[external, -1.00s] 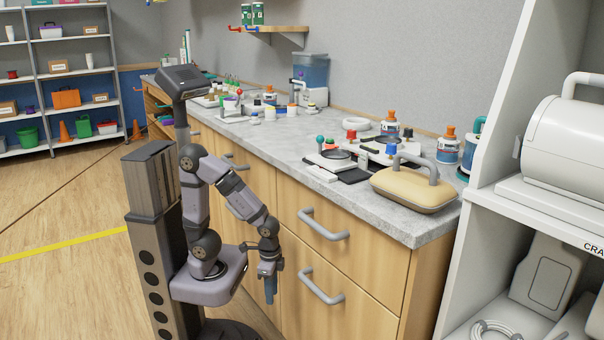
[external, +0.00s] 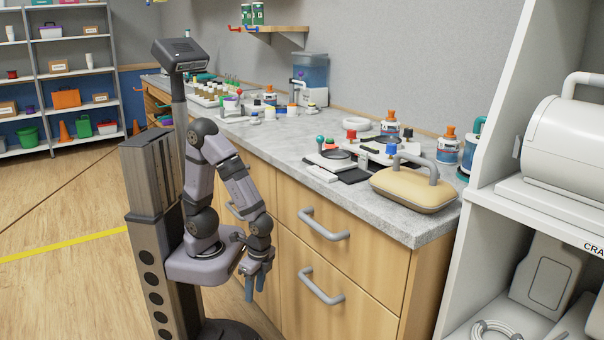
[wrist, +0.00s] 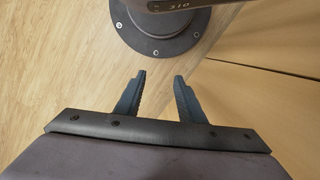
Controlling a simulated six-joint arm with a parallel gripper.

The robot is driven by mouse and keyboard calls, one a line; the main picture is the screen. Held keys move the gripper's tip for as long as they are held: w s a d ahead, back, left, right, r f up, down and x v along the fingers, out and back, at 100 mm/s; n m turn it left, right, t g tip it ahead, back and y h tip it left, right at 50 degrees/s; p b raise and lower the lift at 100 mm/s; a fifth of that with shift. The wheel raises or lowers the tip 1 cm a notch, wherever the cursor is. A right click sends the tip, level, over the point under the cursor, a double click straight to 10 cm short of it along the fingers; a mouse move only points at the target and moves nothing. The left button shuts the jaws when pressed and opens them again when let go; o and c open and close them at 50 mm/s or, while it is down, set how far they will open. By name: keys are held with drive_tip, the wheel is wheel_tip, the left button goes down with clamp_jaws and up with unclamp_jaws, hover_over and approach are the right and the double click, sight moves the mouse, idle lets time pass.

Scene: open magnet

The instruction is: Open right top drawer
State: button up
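The right top drawer (external: 370,258) is a wooden front with a grey bar handle (external: 323,224), directly under the worktop's edge at the right end of the cabinet. It looks closed. My gripper (external: 255,289) hangs pointing down to the left of this drawer and its handle, below the handle's height and touching nothing that I can see. In the wrist view my gripper (wrist: 157,82) has its two fingers apart with nothing between them. Floor and my own round base show beyond the fingers. The drawer handle is not visible in the wrist view.
A lower drawer handle (external: 321,286) sticks out below the top one. The grey worktop (external: 405,224) carries a tan case (external: 415,190) and several bottles. A white shelf unit (external: 480,250) stands at the right. Wooden floor is free at the left.

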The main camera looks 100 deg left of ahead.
drive_tip(key=s+d+r+m+g+y+p, duration=0.1)
drive_tip(key=s+d+r+m+y+p, duration=0.1)
drive_tip(key=d+r+m+p, duration=0.45)
drive_tip(key=n+t+y+p, duration=0.4)
drive_tip(key=t+y+p, duration=0.5)
drive_tip(key=y, duration=0.3)
approach(312, 226)
drive_tip(key=r+x, duration=0.1)
drive_tip(key=x, duration=0.3)
drive_tip(key=shift+w+d+f+n, duration=0.1)
drive_tip(key=shift+d+f+n, duration=0.05)
drive_tip(key=shift+f+n, duration=0.3)
drive_tip(key=shift+p+x, duration=0.4)
drive_tip(key=shift+x, duration=3.2)
clamp_jaws()
